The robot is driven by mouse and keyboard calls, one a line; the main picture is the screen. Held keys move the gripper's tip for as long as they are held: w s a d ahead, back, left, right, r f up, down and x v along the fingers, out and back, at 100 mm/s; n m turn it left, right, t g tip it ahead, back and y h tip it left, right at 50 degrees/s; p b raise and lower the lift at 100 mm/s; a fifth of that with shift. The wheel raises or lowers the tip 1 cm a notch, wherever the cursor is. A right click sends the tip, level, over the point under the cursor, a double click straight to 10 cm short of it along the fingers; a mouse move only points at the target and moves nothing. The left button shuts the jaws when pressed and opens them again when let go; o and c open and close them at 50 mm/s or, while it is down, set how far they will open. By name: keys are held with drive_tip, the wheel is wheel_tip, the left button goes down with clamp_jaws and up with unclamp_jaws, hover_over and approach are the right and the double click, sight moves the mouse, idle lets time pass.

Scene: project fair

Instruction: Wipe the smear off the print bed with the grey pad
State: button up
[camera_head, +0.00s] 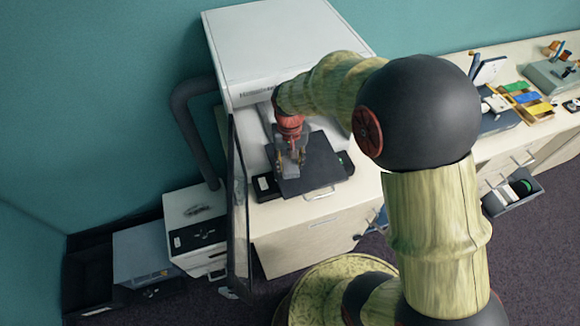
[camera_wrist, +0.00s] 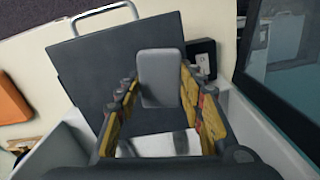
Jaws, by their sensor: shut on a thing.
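The print bed (camera_head: 322,160) is a dark flat plate with a metal handle at its front edge, inside the open white printer. It fills much of the wrist view (camera_wrist: 85,75). My gripper (camera_head: 291,158) is over the bed and points down. In the wrist view my gripper (camera_wrist: 160,88) has its yellow-lined fingers shut on the grey pad (camera_wrist: 159,65), a rounded light-grey block. I cannot tell whether the pad touches the bed. I cannot make out a smear on the bed; my gripper and the pad hide part of it.
The printer's white housing (camera_head: 280,45) rises behind and above my gripper. Its open door (camera_head: 239,215) stands at the left; the door also shows at the right of the wrist view (camera_wrist: 283,70). An orange item (camera_wrist: 11,101) lies at the wrist view's left edge. An open drawer (camera_head: 512,192) juts out at the right.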

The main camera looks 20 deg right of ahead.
drive_tip(key=shift+w+a+r, duration=0.1)
drive_tip(key=shift+r, duration=0.45)
drive_tip(key=shift+r+p, duration=1.2)
drive_tip(key=shift+r, duration=0.4)
drive_tip(key=shift+f, duration=0.1)
